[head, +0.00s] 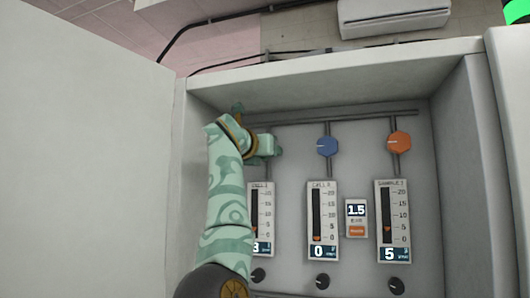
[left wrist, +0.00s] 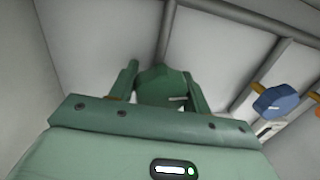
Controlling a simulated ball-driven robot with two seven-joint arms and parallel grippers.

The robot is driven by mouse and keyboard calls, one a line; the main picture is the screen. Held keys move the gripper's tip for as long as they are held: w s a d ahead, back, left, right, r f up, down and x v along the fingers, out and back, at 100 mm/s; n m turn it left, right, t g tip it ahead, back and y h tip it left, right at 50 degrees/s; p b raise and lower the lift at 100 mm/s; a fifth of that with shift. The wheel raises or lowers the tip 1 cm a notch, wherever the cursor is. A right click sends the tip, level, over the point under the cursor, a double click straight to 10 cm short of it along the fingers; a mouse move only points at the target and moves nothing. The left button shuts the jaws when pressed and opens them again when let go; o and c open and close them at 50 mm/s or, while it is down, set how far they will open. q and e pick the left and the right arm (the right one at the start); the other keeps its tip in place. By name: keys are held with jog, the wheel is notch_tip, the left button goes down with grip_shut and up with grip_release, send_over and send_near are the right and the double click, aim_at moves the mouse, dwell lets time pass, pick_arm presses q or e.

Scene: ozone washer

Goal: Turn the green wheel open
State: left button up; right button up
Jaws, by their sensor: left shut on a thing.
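The green wheel (left wrist: 163,85) shows in the left wrist view as a dark green faceted knob with a small white mark, at the lower end of a grey pipe. My left gripper (left wrist: 160,78) has one finger on each side of it and is shut on it. In the head view, my left gripper (head: 276,146) reaches into the cabinet at the upper left of the panel. There the gripper hides most or all of the wheel. My right gripper is in neither view.
A blue wheel (head: 327,146) and an orange wheel (head: 399,142) sit right of my gripper. Below them are a left gauge (head: 262,205) partly behind my arm, a middle gauge (head: 322,205) reading 0, and a right gauge (head: 392,205) reading 5. Cabinet walls enclose the panel.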

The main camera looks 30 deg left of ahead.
pick_arm(q)
jog(key=shift+w+d+f+m, duration=0.15)
jog(key=shift+f+m, duration=0.1)
jog(key=shift+m, duration=0.65)
jog(key=o, duration=0.9)
jog(key=shift+o, duration=0.2)
jog(key=shift+r, duration=0.1)
jog(key=s+d+b, duration=0.2)
jog(key=s+b, duration=0.6)
jog(key=s, duration=0.8)
jog(key=shift+s+b, duration=0.2)
jog(key=shift+b, duration=0.15)
